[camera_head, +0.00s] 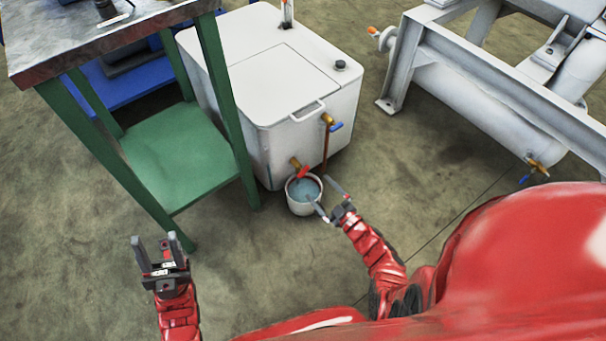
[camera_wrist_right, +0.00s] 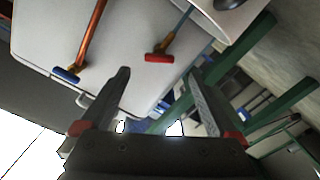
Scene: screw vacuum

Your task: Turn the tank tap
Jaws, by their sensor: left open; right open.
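The white tank (camera_head: 270,75) stands at the centre in the head view. A tap with a red handle (camera_head: 303,172) sits low on its front; it also shows in the right wrist view (camera_wrist_right: 159,58). A blue-handled tap (camera_head: 336,127) with a copper pipe sits higher, to its right. My right gripper (camera_head: 320,190) is open and empty, over the bucket's right side. In the wrist view its fingers point towards the tank, and the red handle appears just beyond and between the tips, not gripped. My left gripper (camera_head: 153,240) is open and empty, away from the tank.
A white bucket (camera_head: 292,206) with bluish water stands below the red tap. A green-framed metal table (camera_head: 175,155) stands left of the tank. A grey metal frame with cylinders (camera_head: 480,70) stands on the right. The floor between tank and frame is clear.

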